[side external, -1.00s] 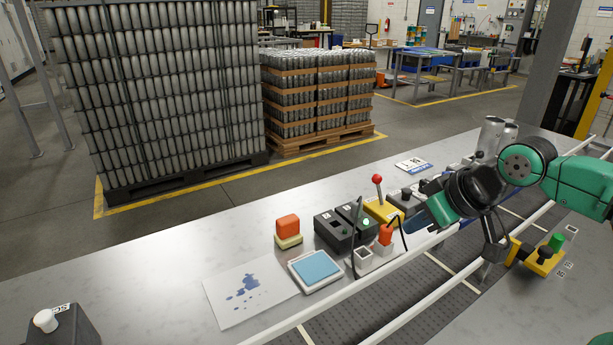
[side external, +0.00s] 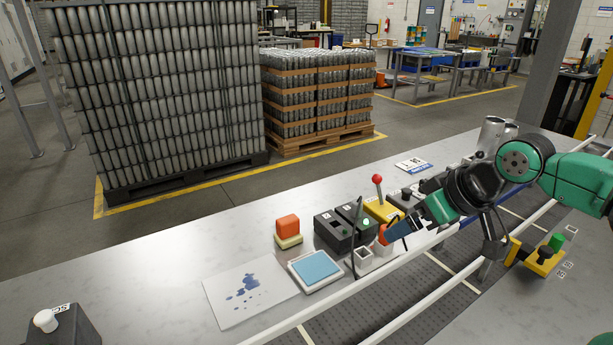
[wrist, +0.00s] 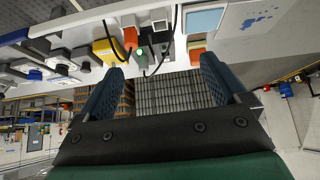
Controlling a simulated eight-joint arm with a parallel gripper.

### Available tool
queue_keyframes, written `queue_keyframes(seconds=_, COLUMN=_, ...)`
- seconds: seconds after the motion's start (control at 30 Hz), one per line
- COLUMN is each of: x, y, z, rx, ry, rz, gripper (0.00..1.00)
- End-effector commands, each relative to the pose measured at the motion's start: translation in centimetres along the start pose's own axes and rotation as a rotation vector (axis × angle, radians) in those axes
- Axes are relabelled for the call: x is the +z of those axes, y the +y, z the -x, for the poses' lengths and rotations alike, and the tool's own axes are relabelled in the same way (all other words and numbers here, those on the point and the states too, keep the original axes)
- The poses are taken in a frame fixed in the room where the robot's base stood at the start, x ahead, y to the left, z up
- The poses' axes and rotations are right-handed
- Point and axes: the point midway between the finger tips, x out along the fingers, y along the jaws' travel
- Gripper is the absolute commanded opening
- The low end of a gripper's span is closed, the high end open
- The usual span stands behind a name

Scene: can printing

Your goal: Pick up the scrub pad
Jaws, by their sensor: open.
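An orange block on a yellowish-green base (side external: 288,230), which looks like the scrub pad, sits on the grey bench left of the black boxes. It also shows in the wrist view (wrist: 197,47), small, just beyond the right finger's tip. My gripper (side external: 396,231) is over the right part of the work, beside the red-and-white piece and well to the right of the pad. In the wrist view its two blue fingers (wrist: 162,64) are spread wide, with nothing held between them.
A blue pad in a white tray (side external: 316,268) and an ink-stained sheet (side external: 235,305) lie left. Black boxes with cables (side external: 335,228) and a yellow box with a red-knobbed lever (side external: 380,208) stand between gripper and pad. A white rail (side external: 340,300) runs along the front.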

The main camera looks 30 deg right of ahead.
Motion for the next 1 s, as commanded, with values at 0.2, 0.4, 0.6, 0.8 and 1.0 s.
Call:
queue_keyframes(seconds=0.2, x=-3.9, y=-0.8, z=-0.3, rx=-0.058, ry=-0.07, rz=0.16, gripper=0.93)
queue_keyframes(seconds=0.4, x=-8.8, y=-2.2, z=-2.7, rx=-0.173, ry=-0.151, rz=0.409, gripper=0.93)
queue_keyframes(seconds=0.6, x=-12.4, y=-3.7, z=-7.1, rx=-0.318, ry=-0.198, rz=0.663, gripper=0.93)
queue_keyframes(seconds=0.8, x=-14.0, y=-5.2, z=-12.8, rx=-0.484, ry=-0.206, rz=0.914, gripper=0.93)
queue_keyframes(seconds=1.0, x=-13.6, y=-6.3, z=-17.3, rx=-0.622, ry=-0.18, rz=1.105, gripper=0.93)
